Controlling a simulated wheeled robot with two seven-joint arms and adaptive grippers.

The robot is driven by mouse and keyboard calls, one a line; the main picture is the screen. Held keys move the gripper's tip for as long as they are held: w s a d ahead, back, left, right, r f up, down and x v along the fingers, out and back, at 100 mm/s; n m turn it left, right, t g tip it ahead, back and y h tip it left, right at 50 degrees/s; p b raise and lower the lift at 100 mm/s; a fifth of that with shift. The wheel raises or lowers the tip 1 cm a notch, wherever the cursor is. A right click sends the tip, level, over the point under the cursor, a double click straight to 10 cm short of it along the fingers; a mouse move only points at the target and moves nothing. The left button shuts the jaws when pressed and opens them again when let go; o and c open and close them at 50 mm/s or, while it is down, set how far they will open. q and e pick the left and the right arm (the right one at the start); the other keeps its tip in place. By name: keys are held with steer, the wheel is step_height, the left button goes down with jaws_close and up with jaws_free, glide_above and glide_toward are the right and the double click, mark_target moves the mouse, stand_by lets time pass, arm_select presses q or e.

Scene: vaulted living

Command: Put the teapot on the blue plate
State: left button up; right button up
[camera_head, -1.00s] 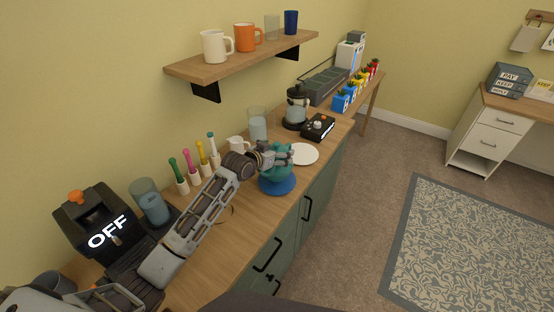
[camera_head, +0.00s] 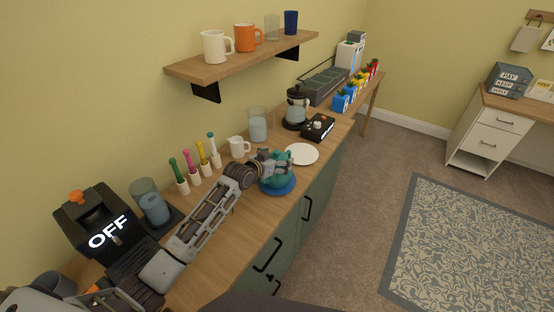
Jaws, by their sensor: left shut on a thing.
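A teal teapot (camera_head: 279,178) stands over the blue plate (camera_head: 278,191) near the front edge of the wooden counter. It looks upright, and its base appears to rest on the plate, though the contact is partly hidden. My left gripper (camera_head: 279,161) reaches in from the left and is shut on the upper part of the teapot, hiding some of it. My right gripper is not in view.
A white plate (camera_head: 302,154) lies just behind the blue one. A white jug (camera_head: 238,147), a glass pitcher (camera_head: 258,127) and a black scale-like box (camera_head: 318,127) stand nearby. Colored-handled brushes (camera_head: 198,165) line the wall. A shelf (camera_head: 245,58) with cups hangs above.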

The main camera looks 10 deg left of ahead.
arm_select(q)
steer(key=o, duration=1.6)
steer(key=shift+c, duration=0.2)
steer(key=shift+s, duration=0.1)
steer(key=shift+v, duration=5.95)
